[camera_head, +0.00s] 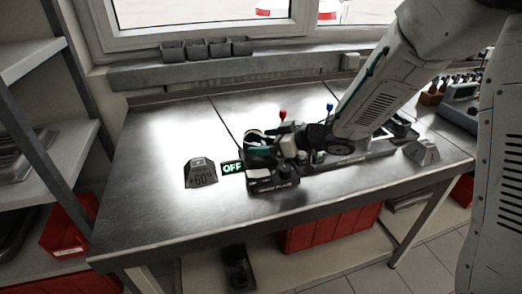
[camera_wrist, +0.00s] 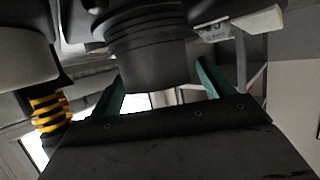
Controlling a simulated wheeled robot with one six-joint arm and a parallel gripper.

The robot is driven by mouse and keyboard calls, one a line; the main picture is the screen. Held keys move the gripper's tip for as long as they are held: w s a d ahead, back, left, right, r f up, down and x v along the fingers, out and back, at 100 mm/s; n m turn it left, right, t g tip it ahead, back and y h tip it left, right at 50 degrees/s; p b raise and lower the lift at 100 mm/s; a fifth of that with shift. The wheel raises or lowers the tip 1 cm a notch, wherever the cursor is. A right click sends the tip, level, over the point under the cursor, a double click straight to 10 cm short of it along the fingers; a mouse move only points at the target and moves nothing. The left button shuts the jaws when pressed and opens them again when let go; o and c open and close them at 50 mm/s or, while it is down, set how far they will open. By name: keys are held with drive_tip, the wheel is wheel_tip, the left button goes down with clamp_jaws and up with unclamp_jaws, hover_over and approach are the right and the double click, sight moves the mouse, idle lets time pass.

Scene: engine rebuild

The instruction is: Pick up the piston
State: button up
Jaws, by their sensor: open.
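In the wrist view, a dark grey cylinder with ring grooves around it, which looks like the piston (camera_wrist: 150,55), fills the space ahead of my gripper. My gripper (camera_wrist: 160,77) has its two teal fingers apart, one on each side of the cylinder's lower part. I cannot tell whether either finger touches it. In the head view, my arm reaches down from the upper right to the cluttered fixture on the metal bench, where my gripper (camera_head: 262,142) is hard to separate from the parts around it. I cannot make out the piston there.
The metal bench (camera_head: 140,190) is clear at left and along the front. A green "OFF" display (camera_head: 232,168) and a dark "+60" block (camera_head: 201,173) stand left of the fixture. Red and blue knobs rise behind it. A yellow spring (camera_wrist: 48,113) is close at left in the wrist view.

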drive_tip(key=shift+x, duration=1.1)
drive_tip(key=c, duration=1.5)
